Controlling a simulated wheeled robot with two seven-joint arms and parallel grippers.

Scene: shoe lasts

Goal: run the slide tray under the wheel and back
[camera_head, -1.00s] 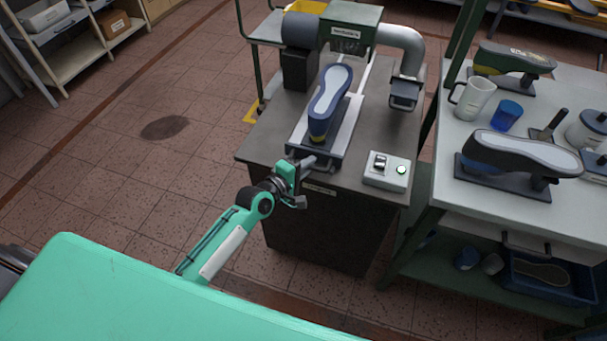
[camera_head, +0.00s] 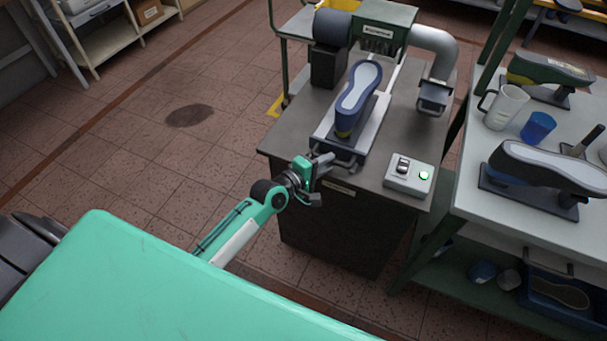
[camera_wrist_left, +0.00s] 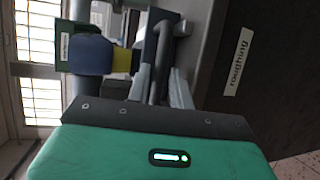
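The slide tray (camera_head: 374,138) lies on the machine's grey table, carrying a blue shoe last (camera_head: 359,88) with a pale sole upward. The tray sits in front of the green machine hood (camera_head: 378,18); the wheel itself is mostly hidden beneath it. My left gripper (camera_head: 322,166) is at the tray's front handle (camera_head: 345,165). In the left wrist view, the dark handle bar (camera_wrist_left: 159,60) appears between the two pale fingers, which stand apart with gaps beside it. The last's blue and yellow end (camera_wrist_left: 122,60) shows beyond. My right gripper is not in view.
A switch box (camera_head: 409,175) with a lit green button stands at the table's right front. A grey duct (camera_head: 436,45) bends down at the back right. Right of it, a bench (camera_head: 470,185) holds more lasts, a white mug (camera_head: 506,106) and a blue cup (camera_head: 537,127). Floor at left is open.

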